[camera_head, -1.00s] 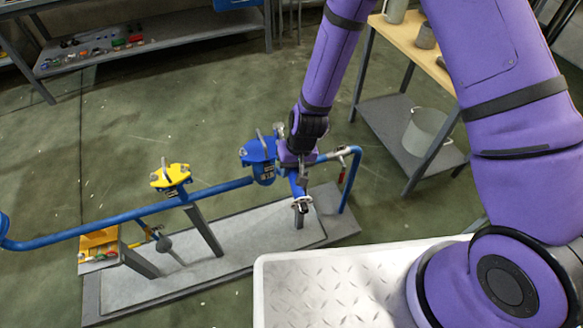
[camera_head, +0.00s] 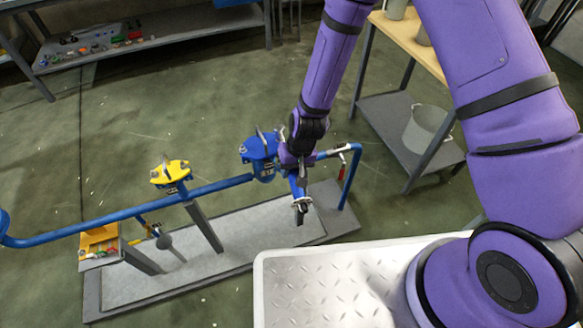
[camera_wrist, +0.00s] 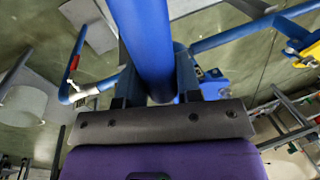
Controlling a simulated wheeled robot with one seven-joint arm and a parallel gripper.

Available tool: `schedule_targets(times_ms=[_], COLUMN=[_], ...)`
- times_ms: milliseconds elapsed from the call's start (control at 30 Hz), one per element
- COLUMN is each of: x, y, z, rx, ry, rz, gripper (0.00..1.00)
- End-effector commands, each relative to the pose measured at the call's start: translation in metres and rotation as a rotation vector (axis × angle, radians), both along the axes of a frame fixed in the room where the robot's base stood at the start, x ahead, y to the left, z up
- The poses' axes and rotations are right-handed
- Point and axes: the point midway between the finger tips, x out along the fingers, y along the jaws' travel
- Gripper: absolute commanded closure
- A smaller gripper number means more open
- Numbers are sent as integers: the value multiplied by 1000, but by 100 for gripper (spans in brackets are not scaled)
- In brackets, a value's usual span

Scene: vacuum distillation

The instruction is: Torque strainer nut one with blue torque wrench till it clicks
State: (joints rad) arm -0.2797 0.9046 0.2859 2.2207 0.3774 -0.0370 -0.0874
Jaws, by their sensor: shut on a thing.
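My gripper (camera_head: 297,168) is shut on the blue torque wrench (camera_head: 299,187), whose lower end is dark and hangs down over the grey base. In the wrist view the wrench (camera_wrist: 143,40) is a thick blue bar between the jaws of my gripper (camera_wrist: 163,100). The blue strainer (camera_head: 264,168) sits on the pipe just left of my gripper, with upright bolts on its cover. The wrench is apart from those bolts as far as I can see. Which nut is number one cannot be told. Part of the strainer is hidden by my gripper.
A blue pipe (camera_head: 110,222) runs left past a yellow-topped fitting (camera_head: 170,172). The pipe bends down at the right, near a red tag (camera_head: 342,172). A bench with a grey bucket (camera_head: 426,130) stands at the right. A white ridged surface (camera_head: 330,290) lies in front.

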Motion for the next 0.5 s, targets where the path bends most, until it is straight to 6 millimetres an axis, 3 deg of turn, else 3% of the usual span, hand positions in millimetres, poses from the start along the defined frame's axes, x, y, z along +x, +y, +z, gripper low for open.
schedule_targets(times_ms=[500], x=[0], y=[0], z=[-9], rx=[1], ry=[-1], rz=[0], gripper=[100])
